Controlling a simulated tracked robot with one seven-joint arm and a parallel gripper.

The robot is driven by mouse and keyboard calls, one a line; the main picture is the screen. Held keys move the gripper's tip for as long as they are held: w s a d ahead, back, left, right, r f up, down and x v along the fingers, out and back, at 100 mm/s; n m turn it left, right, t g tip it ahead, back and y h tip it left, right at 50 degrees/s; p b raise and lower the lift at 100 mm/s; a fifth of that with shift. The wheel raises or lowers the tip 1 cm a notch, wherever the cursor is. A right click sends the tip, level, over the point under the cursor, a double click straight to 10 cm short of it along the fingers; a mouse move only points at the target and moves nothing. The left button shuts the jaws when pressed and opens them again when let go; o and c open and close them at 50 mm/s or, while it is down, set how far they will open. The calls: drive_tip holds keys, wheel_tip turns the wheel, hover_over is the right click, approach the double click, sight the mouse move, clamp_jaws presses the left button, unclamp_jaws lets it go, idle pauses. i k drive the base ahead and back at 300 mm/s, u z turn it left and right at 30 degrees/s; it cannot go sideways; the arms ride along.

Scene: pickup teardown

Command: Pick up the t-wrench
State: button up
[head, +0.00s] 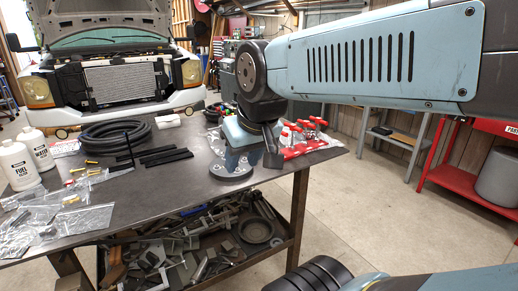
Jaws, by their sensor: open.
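My gripper (250,158) is at the end of my blue arm, pointing down over the right part of the dark workbench (110,215). It is open, and no object shows between its fingers. A dark round disc (231,170) lies on the bench just below and left of it. A thin black T-like tool (128,148), which may be the t-wrench, is well left of my gripper, beside several flat black bars (166,156). Several red-handled pieces (305,135) lie just right of my gripper, partly hidden by it; I cannot tell their exact type.
A coiled black hose (112,134), white bottles (18,165) and clear plastic bags (60,220) lie on the bench. A lower shelf (285,243) holds many metal parts. A pickup (115,75) with its hood up stands behind. Open floor (365,210) is at right.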

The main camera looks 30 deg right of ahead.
sight(306, 124)
drive_tip(key=k, duration=1.25)
drive_tip(key=z, duration=0.55)
drive_tip(key=i, duration=0.75)
drive_tip(key=z, duration=0.85)
drive_tip(key=i, duration=1.1)
drive_tip(key=u, duration=0.3)
